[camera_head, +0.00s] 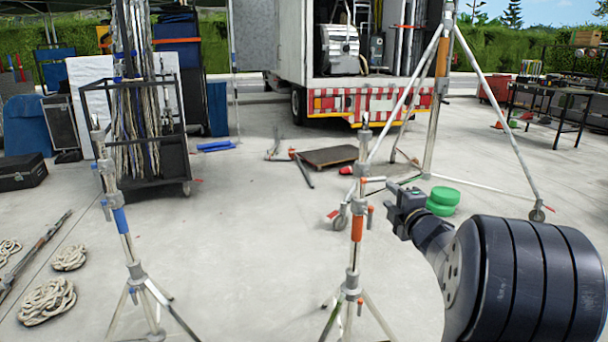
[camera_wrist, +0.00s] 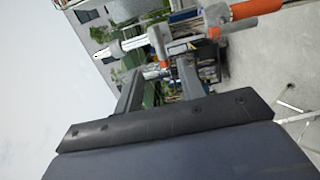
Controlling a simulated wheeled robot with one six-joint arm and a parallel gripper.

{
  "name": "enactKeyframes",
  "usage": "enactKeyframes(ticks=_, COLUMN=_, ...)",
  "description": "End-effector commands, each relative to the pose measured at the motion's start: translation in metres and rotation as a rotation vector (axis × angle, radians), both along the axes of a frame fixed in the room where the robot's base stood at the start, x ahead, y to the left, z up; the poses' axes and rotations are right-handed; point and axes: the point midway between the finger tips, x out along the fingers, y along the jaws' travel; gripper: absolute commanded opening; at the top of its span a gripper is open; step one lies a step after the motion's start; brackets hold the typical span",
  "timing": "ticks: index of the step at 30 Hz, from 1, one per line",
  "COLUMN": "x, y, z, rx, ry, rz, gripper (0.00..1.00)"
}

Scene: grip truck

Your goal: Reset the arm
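My arm reaches in from the lower right of the head view, and my gripper (camera_head: 392,208) is at the right side of a light stand with an orange band (camera_head: 357,228). The stand is upright on splayed legs. In the wrist view the two fingers of my gripper (camera_wrist: 158,68) are apart. The stand's metal fittings and orange band (camera_wrist: 232,14) cross just past the fingertips, tilted in this view. A small silver part shows between the fingers. I cannot tell whether the fingers touch the stand.
A similar stand with a blue band (camera_head: 120,220) is to the left. A large wheeled tripod (camera_head: 490,110), green discs (camera_head: 443,198) and a truck (camera_head: 372,102) are behind. A rope cart (camera_head: 186,160) and coiled ropes (camera_head: 48,300) are left. Floor between the stands is clear.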

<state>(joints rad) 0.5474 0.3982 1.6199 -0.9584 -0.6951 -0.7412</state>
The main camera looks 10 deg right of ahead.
Motion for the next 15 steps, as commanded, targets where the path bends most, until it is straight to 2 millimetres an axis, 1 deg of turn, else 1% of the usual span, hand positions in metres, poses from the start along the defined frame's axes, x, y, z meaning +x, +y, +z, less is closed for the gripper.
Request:
enactKeyframes(ticks=5, x=0.010, y=0.000, z=-0.001, rx=0.000, ry=0.001, rz=0.000, gripper=0.37)
enactKeyframes(ticks=8, x=0.023, y=0.001, z=-0.001, rx=0.000, ry=0.000, rz=0.003, gripper=0.37)
enactKeyframes(ticks=15, x=0.064, y=0.001, z=-0.001, rx=0.000, ry=0.000, rz=0.002, gripper=0.37)
